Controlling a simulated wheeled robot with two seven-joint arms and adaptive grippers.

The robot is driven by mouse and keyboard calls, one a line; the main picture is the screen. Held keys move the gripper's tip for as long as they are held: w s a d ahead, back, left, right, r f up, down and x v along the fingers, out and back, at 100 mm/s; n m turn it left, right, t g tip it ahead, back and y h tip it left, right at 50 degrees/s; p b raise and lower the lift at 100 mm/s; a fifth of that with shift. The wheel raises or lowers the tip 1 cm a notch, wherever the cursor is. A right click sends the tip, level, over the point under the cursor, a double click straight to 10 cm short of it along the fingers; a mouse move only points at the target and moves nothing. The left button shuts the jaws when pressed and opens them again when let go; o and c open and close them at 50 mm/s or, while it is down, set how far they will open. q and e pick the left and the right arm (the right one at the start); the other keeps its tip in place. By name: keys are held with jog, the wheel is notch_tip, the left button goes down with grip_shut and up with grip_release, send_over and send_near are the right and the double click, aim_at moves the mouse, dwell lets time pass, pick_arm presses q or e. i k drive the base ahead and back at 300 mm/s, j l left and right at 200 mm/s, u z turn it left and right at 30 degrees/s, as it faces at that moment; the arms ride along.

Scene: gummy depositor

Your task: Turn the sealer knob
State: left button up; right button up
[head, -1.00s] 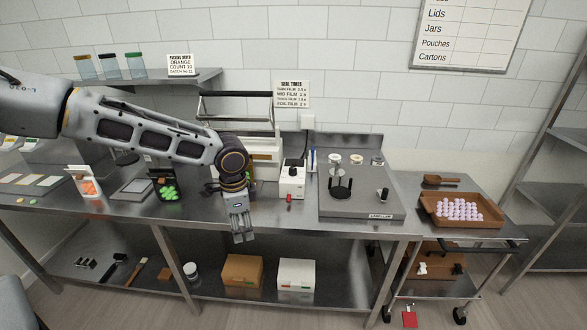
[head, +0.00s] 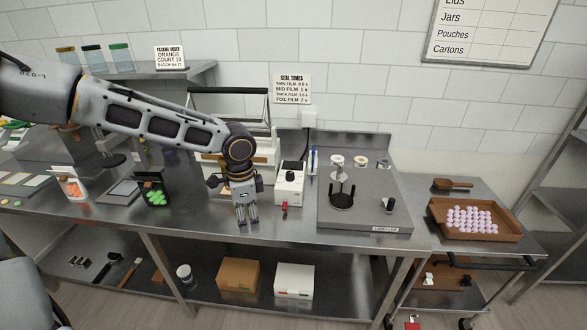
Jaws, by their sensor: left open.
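The sealer (head: 266,150), a pale machine with a black bar handle, stands at the back of the steel bench, partly hidden by my left arm. To its right is a white control box (head: 289,184) with a dark spot on its upper face, too small to make out clearly as the knob. A small red part (head: 285,207) sits at the box's front. My left gripper (head: 247,221) points down in front of the sealer, left of the control box and apart from it. It is open and empty. My right gripper is out of view.
A grey labeller plate (head: 362,214) with a black ring holder lies to the right. A black-framed pouch with green gummies (head: 154,197) and a white pouch with orange ones (head: 72,188) stand left. A seal times sign (head: 292,89) hangs behind.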

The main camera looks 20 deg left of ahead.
aim_at(290, 177)
jog(key=i, duration=1.1)
